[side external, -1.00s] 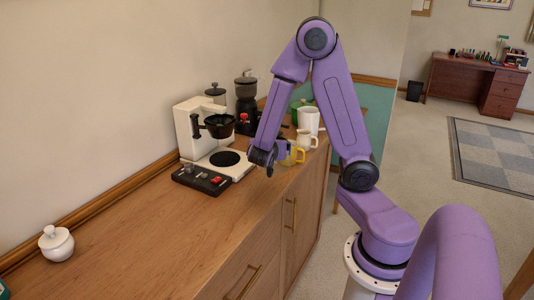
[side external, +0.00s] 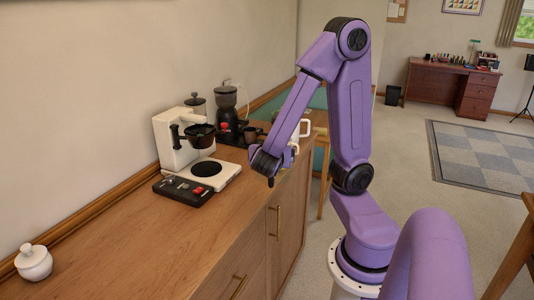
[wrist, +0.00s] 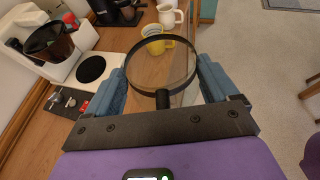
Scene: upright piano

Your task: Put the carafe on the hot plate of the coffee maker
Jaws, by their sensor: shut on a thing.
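My gripper (side external: 268,165) is over the right part of the wooden counter, right of the coffee maker (side external: 170,145). In the wrist view my gripper (wrist: 159,66) has its blue fingers on either side of the clear glass carafe (wrist: 163,99), which has a black rim ring and a black handle part. It is shut on the carafe. In the side view the carafe is mostly hidden by the gripper. The round dark hot plate (side external: 206,168) on the white base is bare; it also shows in the wrist view (wrist: 90,68), left of the carafe. The dark filter basket (side external: 201,136) overhangs it.
A dark switch box (side external: 187,191) lies before the coffee maker. A yellow mug (wrist: 156,43) and a white jug (wrist: 168,15) stand beyond the carafe. A grinder (side external: 226,108) stands behind. A white lidded pot (side external: 33,263) is at the left; the counter between is clear.

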